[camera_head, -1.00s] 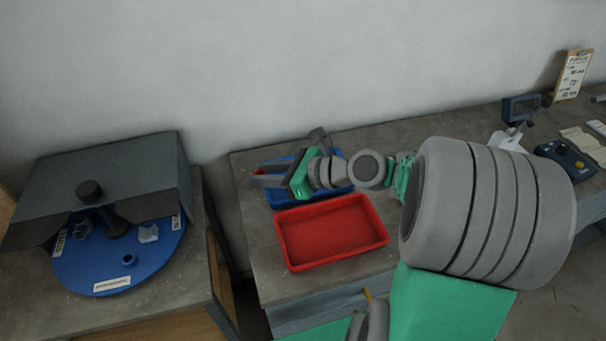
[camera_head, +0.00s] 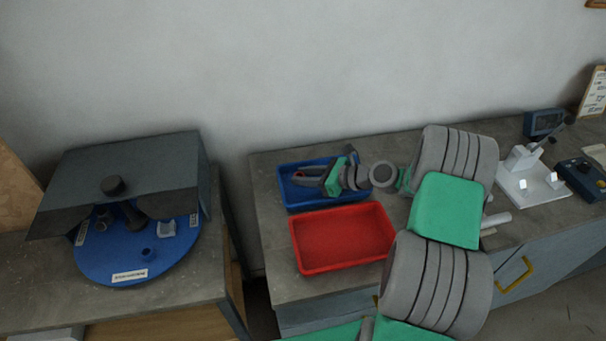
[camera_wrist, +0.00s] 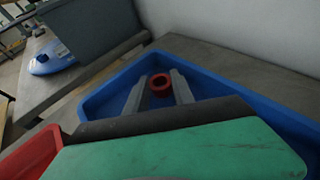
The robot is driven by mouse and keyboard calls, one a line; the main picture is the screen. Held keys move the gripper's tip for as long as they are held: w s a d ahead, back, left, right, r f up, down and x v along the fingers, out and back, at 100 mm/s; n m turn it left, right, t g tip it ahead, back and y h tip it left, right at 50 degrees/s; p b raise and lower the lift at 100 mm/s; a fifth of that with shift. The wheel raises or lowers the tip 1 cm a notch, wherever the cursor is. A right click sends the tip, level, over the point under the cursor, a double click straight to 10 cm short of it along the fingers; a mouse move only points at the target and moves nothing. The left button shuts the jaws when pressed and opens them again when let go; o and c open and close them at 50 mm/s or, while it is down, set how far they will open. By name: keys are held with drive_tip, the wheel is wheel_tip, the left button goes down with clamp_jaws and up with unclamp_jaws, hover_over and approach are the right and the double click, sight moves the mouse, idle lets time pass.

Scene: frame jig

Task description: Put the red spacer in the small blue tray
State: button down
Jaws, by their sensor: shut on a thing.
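The red spacer (camera_wrist: 161,86) is a small ring between the fingertips of my gripper (camera_wrist: 158,80) in the wrist view. My gripper is shut on it. The blue tray (camera_wrist: 95,105) surrounds the spacer and fingers in that view. In the head view my gripper (camera_head: 308,178) is over the blue tray (camera_head: 296,204), toward its left part, with a bit of the red spacer (camera_head: 300,174) showing at the tips. I cannot tell whether the spacer touches the tray floor. My wrist and arm hide the tray's right part.
An empty red tray (camera_head: 343,238) stands just in front of the blue tray. At left, a blue round plate (camera_head: 125,263) with several parts sits under a grey hood (camera_head: 130,165). A white stand (camera_head: 530,185) and a dark device (camera_head: 578,178) are at right.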

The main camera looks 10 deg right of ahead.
drive_tip(key=c, duration=1.4)
unclamp_jaws()
drive_tip(key=shift+f, duration=0.1)
drive_tip(key=shift+o, duration=0.2)
drive_tip(key=shift+r, duration=0.2)
drive_tip(key=b+v, duration=0.1)
drive_tip(key=v, duration=1.1)
drive_tip(key=shift+b, duration=0.4)
